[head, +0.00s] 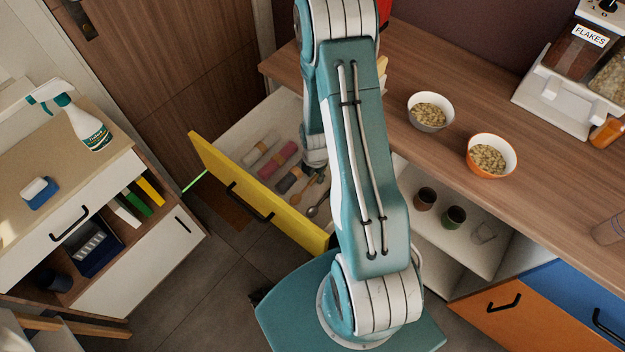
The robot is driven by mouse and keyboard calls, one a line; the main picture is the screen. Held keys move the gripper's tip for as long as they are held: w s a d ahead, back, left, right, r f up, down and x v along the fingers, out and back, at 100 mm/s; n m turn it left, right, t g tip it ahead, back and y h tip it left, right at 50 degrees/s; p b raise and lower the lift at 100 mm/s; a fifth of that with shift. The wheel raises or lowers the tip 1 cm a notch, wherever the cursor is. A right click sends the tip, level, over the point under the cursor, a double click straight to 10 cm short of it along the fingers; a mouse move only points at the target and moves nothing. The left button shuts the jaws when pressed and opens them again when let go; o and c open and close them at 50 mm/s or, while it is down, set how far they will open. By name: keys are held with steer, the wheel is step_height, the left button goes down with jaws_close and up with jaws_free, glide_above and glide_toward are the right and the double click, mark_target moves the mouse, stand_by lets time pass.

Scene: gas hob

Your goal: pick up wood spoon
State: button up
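The open yellow-fronted drawer (284,221) holds several utensils and rolled cloths. A light wooden utensil, seemingly the wood spoon (297,196), lies toward the drawer's right part, next to a grey metal spoon (314,210). My gripper (316,168) is low over the drawer, just beyond the spoons, and is mostly hidden by my arm. Its fingers are too small and covered to show whether they are open or whether they touch anything.
Rolled cloths (278,159) lie left of the spoons. The counter carries a white bowl (430,111), an orange bowl (490,156) and a flakes dispenser (560,95). Cups (454,217) stand on the open shelf below. A side cabinet (150,262) stands left, with floor between.

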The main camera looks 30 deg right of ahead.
jaws_close()
steer(key=shift+r, duration=0.1)
